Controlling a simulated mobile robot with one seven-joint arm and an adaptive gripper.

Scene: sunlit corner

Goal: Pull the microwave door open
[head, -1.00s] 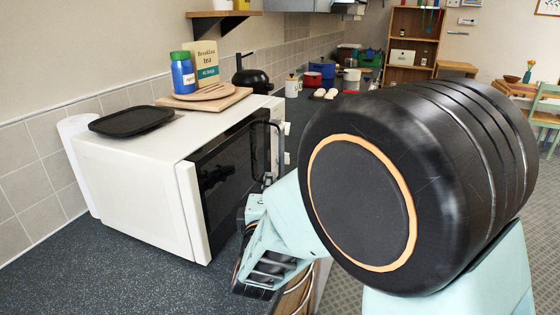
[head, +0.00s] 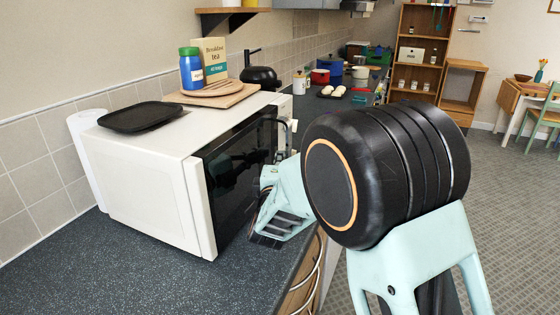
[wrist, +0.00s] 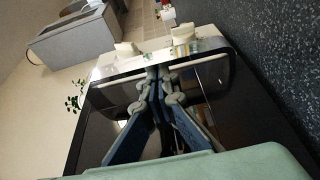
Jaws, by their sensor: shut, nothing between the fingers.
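The white microwave (head: 140,185) stands on the dark counter, with its black glass door (head: 232,180) facing right. The door looks closed. Its curved handle (head: 287,137) is at the far end of the door, partly behind my arm. My gripper (wrist: 157,75) is shut and empty in the wrist view. Its fingertips are close to the light handle bar (wrist: 205,64) across the dark door front; I cannot tell whether they touch it. In the head view my arm hides much of the fingers, beside the door.
A black tray (head: 140,117), a wooden board (head: 215,97), a blue jar (head: 191,68) and a tea box (head: 214,60) sit on the microwave. A black kettle (head: 260,76) and pots stand behind. The counter (head: 150,275) in front is clear.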

